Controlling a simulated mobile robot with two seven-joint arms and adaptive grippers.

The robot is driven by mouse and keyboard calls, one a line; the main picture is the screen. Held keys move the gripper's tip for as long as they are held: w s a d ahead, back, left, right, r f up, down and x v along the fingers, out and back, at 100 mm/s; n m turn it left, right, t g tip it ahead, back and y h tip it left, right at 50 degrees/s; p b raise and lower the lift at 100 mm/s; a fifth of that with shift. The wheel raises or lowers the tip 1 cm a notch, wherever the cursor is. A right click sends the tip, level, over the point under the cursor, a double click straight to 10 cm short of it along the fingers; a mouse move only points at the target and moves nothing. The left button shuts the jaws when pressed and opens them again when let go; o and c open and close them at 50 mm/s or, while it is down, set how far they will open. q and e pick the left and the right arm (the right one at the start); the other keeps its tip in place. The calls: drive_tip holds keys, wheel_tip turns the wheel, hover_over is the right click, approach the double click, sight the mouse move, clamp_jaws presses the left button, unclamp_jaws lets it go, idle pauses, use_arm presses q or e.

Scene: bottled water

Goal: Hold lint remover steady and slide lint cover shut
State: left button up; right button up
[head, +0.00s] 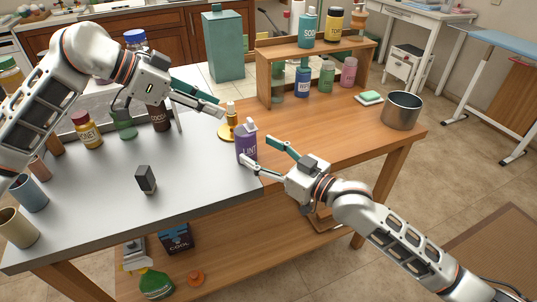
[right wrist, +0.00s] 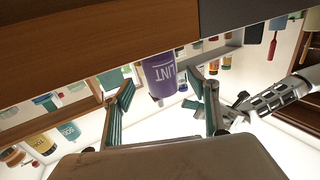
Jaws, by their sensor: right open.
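The lint remover (head: 246,149) is a purple bottle with a white LINT label. It stands upright on the table near the seam between the grey and wooden tops. Its pale top (head: 246,126) shows in the head view, but I cannot tell how its cover sits. My right gripper (head: 257,151) is open at its near right side. In the right wrist view the lint remover (right wrist: 161,77) appears between the two spread fingertips, with gaps on both sides. My left gripper (head: 221,106) is above and left of the lint remover, apart from it; its finger gap is unclear.
A wooden shelf (head: 263,78) with several bottles is at the back, and a metal pot (head: 401,110) at the right. A small dark block (head: 146,179) is front left. The wooden top's middle is clear.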

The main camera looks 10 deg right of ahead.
sight(254, 148)
drive_tip(key=x, duration=0.5)
drive_tip(key=shift+w+a, duration=0.25)
drive_tip(key=c, duration=1.3)
drive_tip(key=shift+o, duration=0.9)
